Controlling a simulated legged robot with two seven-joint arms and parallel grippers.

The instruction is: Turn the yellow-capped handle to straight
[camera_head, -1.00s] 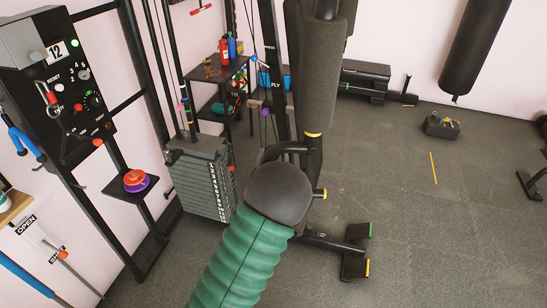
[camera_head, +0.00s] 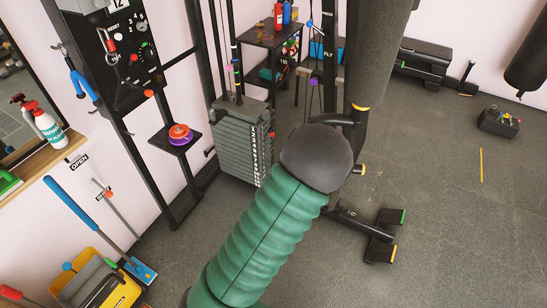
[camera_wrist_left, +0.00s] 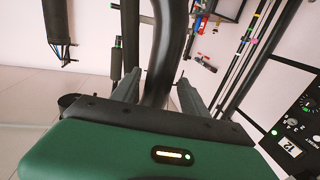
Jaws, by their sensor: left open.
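The black handle (camera_head: 338,118) is a bent bar on the fly machine, below its tall padded roller (camera_head: 375,55). A yellow ring (camera_head: 361,107) shows near the bar's bend, and a yellow end cap (camera_head: 359,169) shows lower, just right of my wrist. My left gripper, seen from behind as a dark rounded wrist (camera_head: 315,157) on my green arm, is at the handle and hides its lower part. In the left wrist view, the open fingers (camera_wrist_left: 158,80) stand either side of a dark curved bar (camera_wrist_left: 164,50). I cannot tell whether they touch it. My right gripper is not in view.
A weight stack (camera_head: 240,140) stands just left of my arm. A control panel (camera_head: 125,50) and small shelf (camera_head: 178,142) are further left. A yellow bucket (camera_head: 105,280) is at lower left. The floor (camera_head: 460,225) right of the machine's foot is mostly clear.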

